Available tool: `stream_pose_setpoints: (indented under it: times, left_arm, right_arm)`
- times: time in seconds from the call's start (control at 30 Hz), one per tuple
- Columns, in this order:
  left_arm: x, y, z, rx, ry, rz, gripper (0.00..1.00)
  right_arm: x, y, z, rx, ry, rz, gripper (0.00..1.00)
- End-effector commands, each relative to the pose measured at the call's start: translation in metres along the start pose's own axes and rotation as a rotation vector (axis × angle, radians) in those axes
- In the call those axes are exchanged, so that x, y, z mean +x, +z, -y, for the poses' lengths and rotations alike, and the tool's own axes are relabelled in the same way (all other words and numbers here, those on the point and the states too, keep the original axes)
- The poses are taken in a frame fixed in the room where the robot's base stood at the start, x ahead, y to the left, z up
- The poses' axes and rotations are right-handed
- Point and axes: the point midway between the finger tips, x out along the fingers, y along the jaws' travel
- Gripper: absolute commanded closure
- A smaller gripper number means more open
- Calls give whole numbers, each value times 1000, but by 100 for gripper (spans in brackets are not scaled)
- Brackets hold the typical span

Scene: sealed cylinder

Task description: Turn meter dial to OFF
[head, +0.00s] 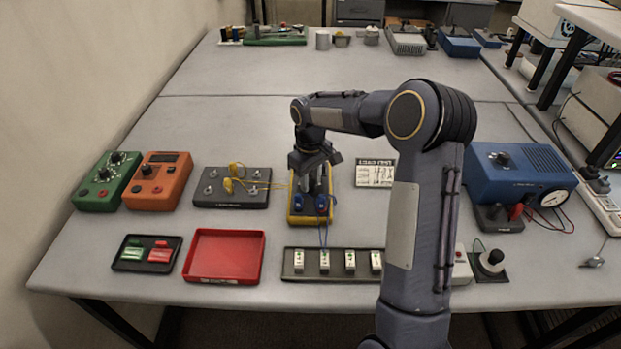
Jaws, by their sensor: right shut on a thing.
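The yellow-edged meter (310,221) lies on the bench near the middle, with two blue plugs at its lower end and blue leads running down from it. My right gripper (316,190) points down over the middle of the meter and is shut on its dial. The fingers and wrist cover the dial, so its pointer and the OFF mark cannot be read. My left gripper is not in view.
Left of the meter is a dark terminal board (232,200) with yellow leads. A red tray (224,280) and a strip of white switches (300,278) lie in front. A card (374,173) and a blue power unit (520,175) are to the right.

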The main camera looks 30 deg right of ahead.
Motion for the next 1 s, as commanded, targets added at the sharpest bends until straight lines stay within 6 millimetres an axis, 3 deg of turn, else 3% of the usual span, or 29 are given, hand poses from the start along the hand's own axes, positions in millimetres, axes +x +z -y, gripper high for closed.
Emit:
stream_pose_setpoints:
  times: [0.37, 0.4, 0.57, 0.87, 1.0]
  left_arm:
    - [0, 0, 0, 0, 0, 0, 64]
    - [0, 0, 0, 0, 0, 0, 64]
    - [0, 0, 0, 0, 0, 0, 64]
    - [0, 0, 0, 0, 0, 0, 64]
    - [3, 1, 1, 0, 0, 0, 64]
  right_arm:
    - [-1, -1, 0, -5, 1, -3, 94]
    - [-1, -1, 0, -5, 1, -3, 69]
    - [-1, 0, 0, -4, 1, -2, 50]
    - [-2, 0, 0, -4, 1, -2, 50]
    - [-18, -1, -1, -2, 2, -6, 50]
